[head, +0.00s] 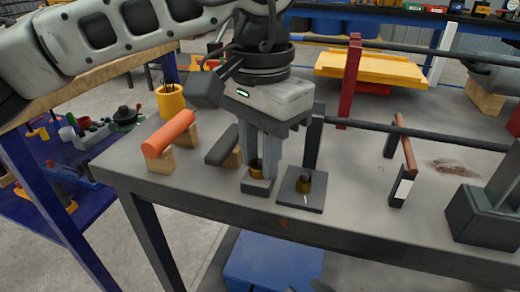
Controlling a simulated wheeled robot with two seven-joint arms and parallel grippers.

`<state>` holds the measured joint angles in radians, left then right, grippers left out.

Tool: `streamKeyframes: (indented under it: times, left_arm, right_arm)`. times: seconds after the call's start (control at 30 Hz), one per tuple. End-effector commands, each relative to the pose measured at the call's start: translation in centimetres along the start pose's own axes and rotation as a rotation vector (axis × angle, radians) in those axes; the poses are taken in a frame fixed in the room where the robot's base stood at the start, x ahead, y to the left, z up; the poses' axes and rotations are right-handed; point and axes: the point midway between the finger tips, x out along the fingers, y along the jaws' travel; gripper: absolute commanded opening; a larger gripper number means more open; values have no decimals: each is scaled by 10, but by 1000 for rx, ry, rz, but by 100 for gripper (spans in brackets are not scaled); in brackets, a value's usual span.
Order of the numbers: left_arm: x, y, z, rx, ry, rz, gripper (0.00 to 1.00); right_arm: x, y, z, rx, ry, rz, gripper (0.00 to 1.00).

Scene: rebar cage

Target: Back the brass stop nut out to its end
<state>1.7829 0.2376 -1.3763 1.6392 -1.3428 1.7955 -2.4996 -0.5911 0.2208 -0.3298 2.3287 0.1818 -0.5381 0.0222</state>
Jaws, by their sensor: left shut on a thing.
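My left gripper (257,172) reaches down to the grey table from the upper left. It is shut, with a small brass piece (256,164) partly showing between its fingers; this looks like a brass nut, but the fingers hide most of it and any thread. Just right of the fingers, a second brass nut-like piece (304,185) stands on a dark square plate (300,201). I cannot tell which is the stop nut.
An orange cylinder (170,134) on wooden blocks lies left of my left gripper. A brown bar (405,145) on dark supports stands to the right. A red post (350,82) and a dark horizontal bar (415,131) are behind.

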Motion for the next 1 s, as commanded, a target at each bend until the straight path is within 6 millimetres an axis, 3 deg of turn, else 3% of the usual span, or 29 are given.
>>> streamKeyframes:
  times: [0.37,1.0]
  left_arm:
    - [-1,0,0,-111,-1,0,2]
    - [-1,0,0,-687,-1,0,2]
  right_arm:
    - [0,1,-2,6,-5,6,38]
    - [2,5,8,14,-54,19,38]
